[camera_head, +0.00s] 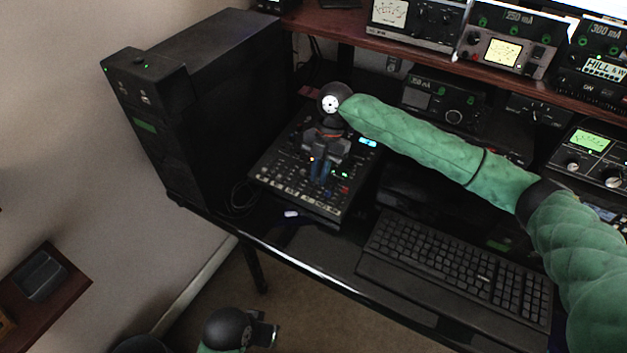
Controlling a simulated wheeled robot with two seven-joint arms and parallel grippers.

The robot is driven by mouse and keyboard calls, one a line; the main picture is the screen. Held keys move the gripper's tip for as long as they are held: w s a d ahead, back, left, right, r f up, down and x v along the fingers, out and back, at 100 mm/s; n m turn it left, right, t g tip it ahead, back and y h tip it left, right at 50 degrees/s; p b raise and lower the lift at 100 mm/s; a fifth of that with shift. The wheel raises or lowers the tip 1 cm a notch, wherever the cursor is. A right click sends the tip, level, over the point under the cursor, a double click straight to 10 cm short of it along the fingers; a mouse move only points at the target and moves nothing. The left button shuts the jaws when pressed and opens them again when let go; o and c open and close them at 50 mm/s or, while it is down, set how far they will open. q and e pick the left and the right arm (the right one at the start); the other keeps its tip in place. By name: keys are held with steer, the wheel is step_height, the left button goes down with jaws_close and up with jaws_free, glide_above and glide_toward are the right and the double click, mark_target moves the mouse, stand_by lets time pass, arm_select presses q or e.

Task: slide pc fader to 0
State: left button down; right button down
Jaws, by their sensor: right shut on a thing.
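The mixer (282,163), a dark panel with rows of knobs, small lights and pale buttons along its front edge, lies on the desk left of centre. My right gripper (320,174) points down onto the middle of the mixer, its bluish fingers shut on a small control. The gripper hides that control, so the pc fader and its scale cannot be made out. My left gripper (266,335) is low at the bottom edge, in front of the desk and away from the mixer. Its fingers are too unclear to tell open from shut.
A black computer tower (215,110) stands left of the mixer. A black keyboard (455,265) lies to the right, under my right arm. Radio gear (440,100) and a wooden shelf (385,45) with meters stand behind. A small white object (291,214) lies before the mixer.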

steer(key=shift+w+d, duration=0.15)
steer(key=shift+w, duration=0.2)
steer(key=c, duration=1.4)
jaws_free()
steer(key=shift+c, duration=0.2)
steer(key=shift+r, duration=0.1)
